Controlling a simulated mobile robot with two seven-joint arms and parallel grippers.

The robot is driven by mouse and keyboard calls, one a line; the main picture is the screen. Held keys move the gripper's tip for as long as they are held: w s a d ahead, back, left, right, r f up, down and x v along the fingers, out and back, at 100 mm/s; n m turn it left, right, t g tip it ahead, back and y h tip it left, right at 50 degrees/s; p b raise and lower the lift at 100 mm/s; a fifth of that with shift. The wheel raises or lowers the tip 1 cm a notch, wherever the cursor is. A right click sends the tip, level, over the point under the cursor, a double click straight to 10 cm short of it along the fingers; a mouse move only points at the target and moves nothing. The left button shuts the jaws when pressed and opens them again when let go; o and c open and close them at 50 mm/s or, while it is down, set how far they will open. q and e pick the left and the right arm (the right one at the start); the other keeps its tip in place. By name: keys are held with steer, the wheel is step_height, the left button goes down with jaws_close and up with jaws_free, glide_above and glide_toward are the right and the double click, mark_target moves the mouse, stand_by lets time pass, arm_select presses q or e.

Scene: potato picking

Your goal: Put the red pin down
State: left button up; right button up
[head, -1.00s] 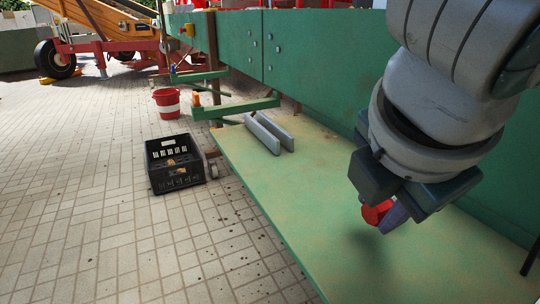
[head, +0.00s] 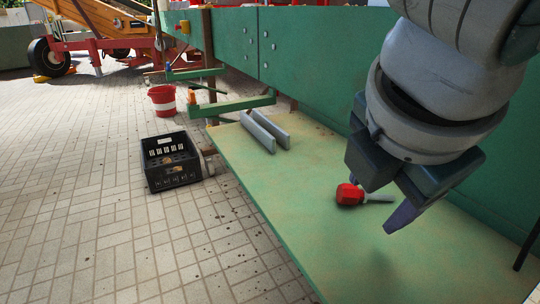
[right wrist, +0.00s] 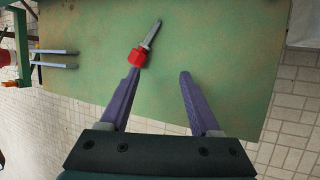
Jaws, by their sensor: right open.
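The red pin (head: 349,194) has a red head and a grey shaft. It lies on its side on the green platform (head: 300,240), with the shaft pointing right in the head view. My right gripper (head: 378,205) is open above the platform, its fingers spread and empty, close to the pin. In the right wrist view the pin (right wrist: 137,58) lies beyond the tip of the left finger, with its shaft pointing up and away. My right gripper (right wrist: 158,74) shows both fingers apart there. My left gripper is in neither view.
Two grey bars (head: 265,131) lie on the far part of the platform. A green wall (head: 310,60) runs along its right side. A black crate (head: 171,161) and a red-and-white bucket (head: 162,101) stand on the paved floor. The platform's near middle is clear.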

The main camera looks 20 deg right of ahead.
steer(key=p+v, duration=0.4)
steer(key=v, duration=0.7)
steer(key=shift+r+p, duration=0.15)
steer(key=shift+p, duration=0.25)
steer(key=shift+s+a, duration=0.1)
steer(key=shift+s, duration=0.05)
